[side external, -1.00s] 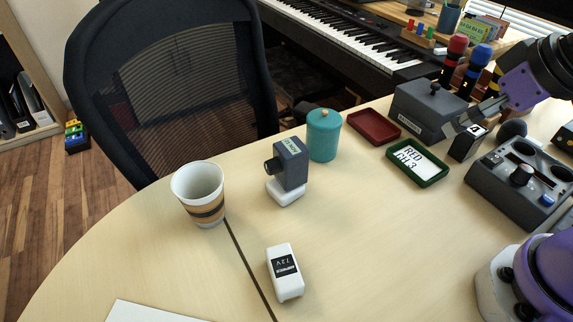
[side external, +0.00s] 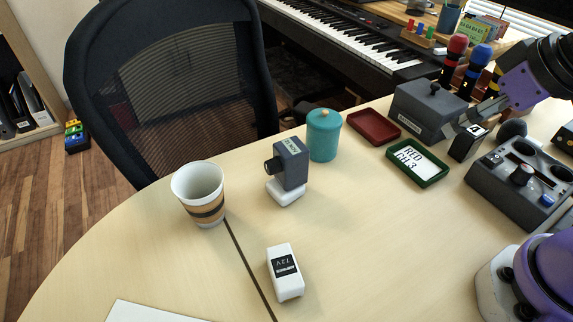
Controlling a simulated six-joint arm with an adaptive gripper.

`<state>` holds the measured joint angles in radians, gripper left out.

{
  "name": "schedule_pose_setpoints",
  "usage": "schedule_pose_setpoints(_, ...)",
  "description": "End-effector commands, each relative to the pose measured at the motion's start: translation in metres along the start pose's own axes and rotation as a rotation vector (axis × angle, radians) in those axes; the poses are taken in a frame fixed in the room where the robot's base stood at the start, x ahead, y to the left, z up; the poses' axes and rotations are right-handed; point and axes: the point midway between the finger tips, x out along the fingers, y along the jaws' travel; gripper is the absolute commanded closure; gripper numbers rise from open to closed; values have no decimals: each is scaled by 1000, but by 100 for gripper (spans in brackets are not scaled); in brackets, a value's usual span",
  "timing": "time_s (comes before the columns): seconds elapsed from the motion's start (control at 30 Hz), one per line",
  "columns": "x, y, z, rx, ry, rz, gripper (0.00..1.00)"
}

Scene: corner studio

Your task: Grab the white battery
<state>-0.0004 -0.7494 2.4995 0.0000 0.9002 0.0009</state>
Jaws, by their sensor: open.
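The white battery (side external: 285,273) lies on the light wooden table in the front middle. It is a white block with a black label reading 7.2V.
A paper cup (side external: 199,194), a grey camera-like device on a white base (side external: 288,170) and a teal jar (side external: 323,136) stand behind the battery. A red tray (side external: 374,127), green tray (side external: 418,164) and grey console (side external: 525,175) are right. Table around the battery is clear.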

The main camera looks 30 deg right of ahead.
Motion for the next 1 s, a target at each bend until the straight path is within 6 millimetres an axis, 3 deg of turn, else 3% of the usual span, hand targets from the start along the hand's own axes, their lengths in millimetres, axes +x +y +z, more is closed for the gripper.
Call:
schedule_pose_setpoints(0.17, 2, -20, -13, 18, -52, -39, 19)
schedule_pose_setpoints(0.27, 8, -54, -29, 51, -134, -78, 19)
schedule_pose_setpoints(0.37, 18, -104, -41, 90, -239, -96, 19)
schedule_pose_setpoints(0.47, 31, -158, -39, 128, -338, -79, 19)
schedule_pose_setpoints(0.6, 47, -225, -18, 166, -434, -22, 19)
schedule_pose_setpoints(0.7, 55, -256, -1, 184, -469, 18, 19)
schedule_pose_setpoints(0.83, 61, -276, 14, 199, -488, 48, 19)
schedule_pose_setpoints(1.0, 83, -278, 28, 205, -493, 58, 19)
